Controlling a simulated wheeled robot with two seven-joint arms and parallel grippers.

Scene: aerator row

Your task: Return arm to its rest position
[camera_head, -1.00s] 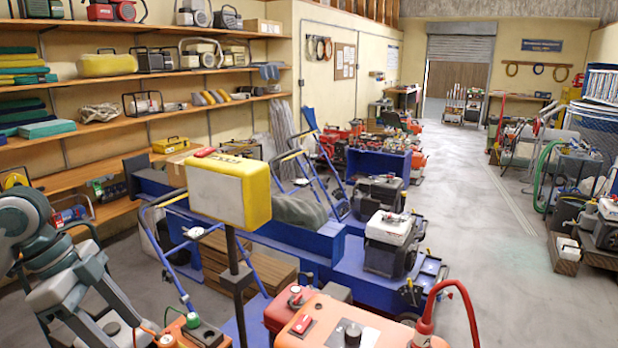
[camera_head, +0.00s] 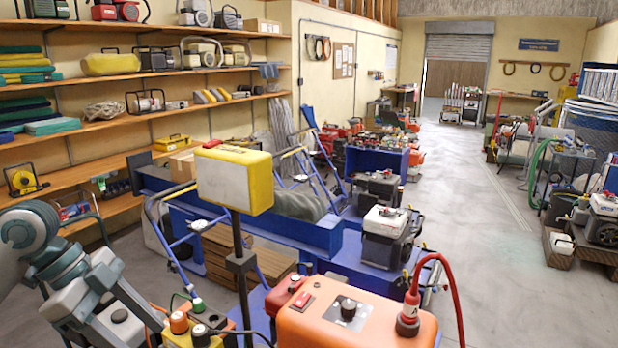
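My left arm (camera_head: 85,290) comes in at the lower left, with grey and teal links bent near a rounded joint. Its far end runs out of the bottom of the picture, so I see no gripper fingers on it. My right arm and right gripper are not in view. I see nothing held by either arm.
An orange machine (camera_head: 355,325) with a dark knob and a red hose stands close at the bottom centre. A yellow and white box (camera_head: 235,180) is on a dark post. Blue benches and wheeled machines (camera_head: 390,235) fill the middle. Shelves (camera_head: 120,125) line the left wall. Open floor (camera_head: 490,260) lies to the right.

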